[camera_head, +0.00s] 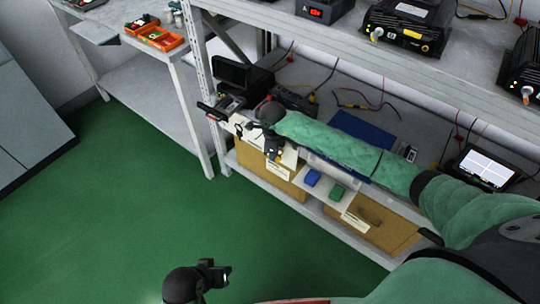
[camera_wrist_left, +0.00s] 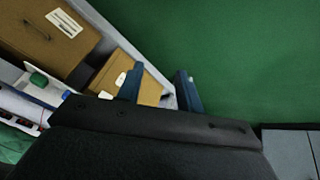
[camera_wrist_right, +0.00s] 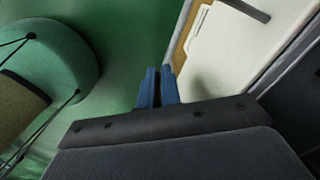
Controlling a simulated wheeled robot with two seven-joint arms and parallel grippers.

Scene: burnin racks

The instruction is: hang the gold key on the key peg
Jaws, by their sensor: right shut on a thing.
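My right gripper (camera_head: 272,152) is at the front of the rack's middle shelf, at the left end, pointing down. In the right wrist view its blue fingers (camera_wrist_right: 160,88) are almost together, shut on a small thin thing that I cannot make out. I cannot pick out the gold key or the key peg in any view. My left gripper (camera_head: 222,273) is low at the bottom of the head view, away from the rack. In the left wrist view its two blue fingers (camera_wrist_left: 160,90) are wide apart with nothing between them.
Cardboard boxes (camera_head: 382,226) stand on the low shelf. A black monitor (camera_head: 240,75) is behind my right gripper. Orange trays (camera_head: 163,38) lie on the left bench. The green floor (camera_head: 110,220) is clear.

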